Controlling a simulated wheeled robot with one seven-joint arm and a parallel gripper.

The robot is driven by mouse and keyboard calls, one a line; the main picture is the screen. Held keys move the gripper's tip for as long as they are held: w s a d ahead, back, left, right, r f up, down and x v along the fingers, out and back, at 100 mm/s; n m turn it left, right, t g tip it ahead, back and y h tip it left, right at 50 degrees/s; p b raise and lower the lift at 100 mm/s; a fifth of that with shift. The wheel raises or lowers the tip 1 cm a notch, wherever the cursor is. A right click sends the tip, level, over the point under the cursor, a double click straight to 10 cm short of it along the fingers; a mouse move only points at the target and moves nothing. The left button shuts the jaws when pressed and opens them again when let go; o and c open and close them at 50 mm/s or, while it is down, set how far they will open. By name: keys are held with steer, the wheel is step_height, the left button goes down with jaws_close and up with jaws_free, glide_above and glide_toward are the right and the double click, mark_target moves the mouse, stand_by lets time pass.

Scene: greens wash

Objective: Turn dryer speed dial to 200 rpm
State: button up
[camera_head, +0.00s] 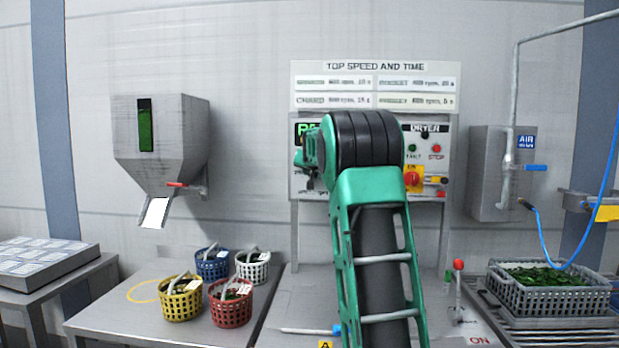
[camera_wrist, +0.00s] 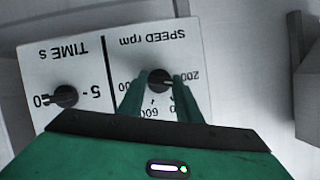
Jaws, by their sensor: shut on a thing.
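The dryer speed dial (camera_wrist: 160,77) is a dark round knob under the upside-down label SPEED rpm in the wrist view. The numbers 200 and 600 show around it. A light mark on the knob seems to point right, toward the 200, but it is small and partly covered. My gripper (camera_wrist: 158,92) has its two green fingers on either side of the knob and is shut on it. In the head view my arm covers most of the dryer panel (camera_head: 436,145), so the dial is hidden there.
The time dial (camera_wrist: 65,96) sits beside the speed dial. On the panel are a red stop button (camera_head: 436,149) and a yellow switch plate with a red knob (camera_head: 412,179). Yellow (camera_head: 181,299), red (camera_head: 230,304), blue and white baskets stand on the left table.

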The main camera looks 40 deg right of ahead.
steer(key=shift+w+a+f+n+g+h, duration=0.1)
steer(key=shift+n+g+h, duration=0.15)
steer(key=shift+n, duration=0.3)
steer(key=shift+w+a+f+n+g+h, duration=0.15)
steer(key=shift+n+g, duration=0.2)
steer(key=shift+n, duration=0.2)
steer(key=shift+d+r, duration=0.1)
steer(key=shift+r, duration=0.05)
steer(key=o, duration=1)
steer(key=shift+o, duration=0.2)
steer(key=shift+s, duration=0.1)
steer(key=v, duration=1)
steer(key=shift+a, duration=0.3)
